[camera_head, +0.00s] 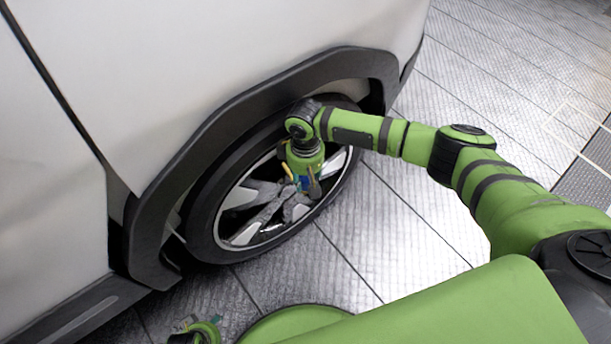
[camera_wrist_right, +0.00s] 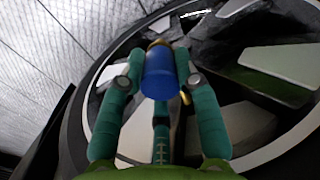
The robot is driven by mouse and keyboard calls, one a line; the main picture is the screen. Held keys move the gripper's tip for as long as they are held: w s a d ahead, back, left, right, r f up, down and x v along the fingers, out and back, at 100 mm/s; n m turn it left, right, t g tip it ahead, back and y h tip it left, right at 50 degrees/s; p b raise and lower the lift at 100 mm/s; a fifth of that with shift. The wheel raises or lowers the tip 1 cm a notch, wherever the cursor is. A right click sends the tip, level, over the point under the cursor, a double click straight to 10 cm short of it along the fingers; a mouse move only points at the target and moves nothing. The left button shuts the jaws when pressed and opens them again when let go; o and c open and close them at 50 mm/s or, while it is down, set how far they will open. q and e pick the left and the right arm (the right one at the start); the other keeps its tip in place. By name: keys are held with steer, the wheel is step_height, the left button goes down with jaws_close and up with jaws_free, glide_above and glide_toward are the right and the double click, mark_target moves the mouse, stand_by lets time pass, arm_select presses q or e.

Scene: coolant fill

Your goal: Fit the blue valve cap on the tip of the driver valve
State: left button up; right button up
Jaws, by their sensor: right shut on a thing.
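The blue valve cap (camera_wrist_right: 160,78) is held between the fingertips of my right gripper (camera_wrist_right: 159,66), which is shut on it. A small gold-coloured part shows at the cap's far end in the right wrist view; I cannot tell whether it belongs to the cap or is the valve tip. In the head view my right gripper (camera_head: 302,186) is in front of the wheel (camera_head: 240,235), pointing down, with a speck of blue between its fingers. The driver valve cannot be made out clearly. A green part of mine, probably at my left gripper (camera_head: 200,331), shows at the bottom edge, mostly cut off.
The silver spokes (camera_head: 243,196) and dark tyre surround my right gripper. The black wheel arch (camera_head: 150,215) and white car body (camera_head: 150,70) are above and to the left. The tiled floor (camera_head: 400,240) to the right of the wheel is clear under my right arm.

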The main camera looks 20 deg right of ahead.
steer(key=shift+f, duration=0.25)
steer(key=o, duration=1)
step_height(320, 180, up, 12)
